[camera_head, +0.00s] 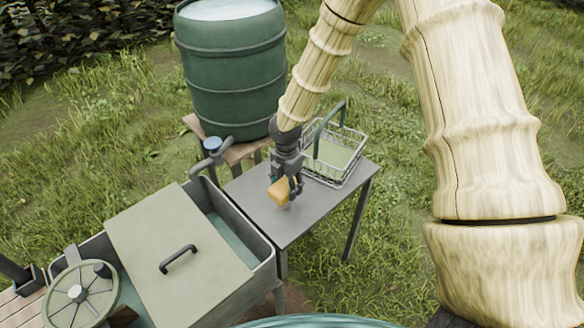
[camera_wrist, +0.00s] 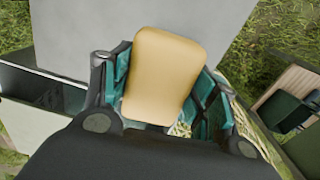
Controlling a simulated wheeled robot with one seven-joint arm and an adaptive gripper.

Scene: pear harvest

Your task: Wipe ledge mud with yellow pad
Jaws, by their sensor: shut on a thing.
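The yellow pad (camera_head: 279,193) is between the fingers of my gripper (camera_head: 286,187), which is shut on it. My gripper points down over the grey table-like ledge (camera_head: 262,214), near its middle. In the wrist view the pad (camera_wrist: 163,75) lies between the two teal-lined fingers, with the grey surface (camera_wrist: 215,25) beyond it. I cannot tell whether the pad touches the surface. I cannot make out mud on the ledge; the pad and gripper hide part of it.
A wire basket (camera_head: 337,165) with a green handle stands at the ledge's back right. A trough (camera_head: 262,262) with a lid (camera_head: 165,235) and a tap (camera_head: 212,144) are at left. A green barrel (camera_head: 232,75) stands behind. The ledge's right front part is clear.

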